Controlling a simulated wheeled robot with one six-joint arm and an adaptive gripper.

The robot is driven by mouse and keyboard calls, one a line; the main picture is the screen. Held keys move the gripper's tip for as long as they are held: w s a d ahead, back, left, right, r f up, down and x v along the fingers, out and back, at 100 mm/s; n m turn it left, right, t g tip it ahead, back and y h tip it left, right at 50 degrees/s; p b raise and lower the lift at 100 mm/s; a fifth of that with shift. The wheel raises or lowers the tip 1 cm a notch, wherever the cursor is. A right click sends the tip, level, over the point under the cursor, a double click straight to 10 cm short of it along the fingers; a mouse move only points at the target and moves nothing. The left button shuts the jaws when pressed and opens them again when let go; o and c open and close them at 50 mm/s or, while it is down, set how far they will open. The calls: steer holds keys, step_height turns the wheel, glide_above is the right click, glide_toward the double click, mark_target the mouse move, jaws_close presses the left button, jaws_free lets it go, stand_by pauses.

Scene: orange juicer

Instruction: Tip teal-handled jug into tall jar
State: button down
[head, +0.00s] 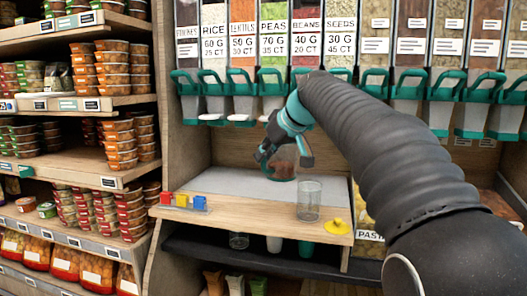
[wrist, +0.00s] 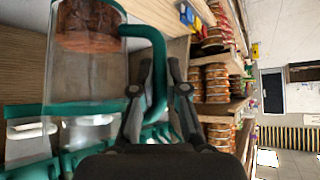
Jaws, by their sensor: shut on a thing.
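My gripper (head: 284,152) is shut on the teal handle of the clear jug (head: 281,170), held in the air above the counter. In the wrist view the fingers (wrist: 160,72) close around the handle, and the jug (wrist: 85,80) shows a teal rim band. Reddish-brown contents (wrist: 90,25) lie at the jug's end away from that band. The tall clear jar (head: 309,200) stands upright on the counter, below and to the right of the jug in the head view, and looks empty. The jug is apart from the jar. Its exact tilt is hard to tell.
A yellow lid (head: 339,226) lies right of the jar near the counter's front edge. A rack with red, yellow and blue blocks (head: 184,202) stands at the front left. Teal-handled dispensers (head: 270,85) line the back. Shelves of tubs (head: 117,140) stand at left.

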steer(key=w+d+r+m+y+p, duration=0.1)
steer(key=d+r+m+y+p, duration=0.35)
steer(key=y, duration=0.25)
steer(key=w+d+f+m+t+y+b, duration=0.1)
steer(key=w+d+m+t+y+b, duration=0.2)
steer(key=d+m+y+b, duration=0.2)
steer(key=shift+w+d+f+m+t+y, duration=0.35)
steer(key=shift+d+m+y, duration=0.85)
steer(key=shift+d+m, duration=0.6)
steer(key=shift+d, duration=0.15)
steer(key=shift+f+n, duration=0.1)
steer(key=shift+n, duration=0.15)
stand_by(0.5)
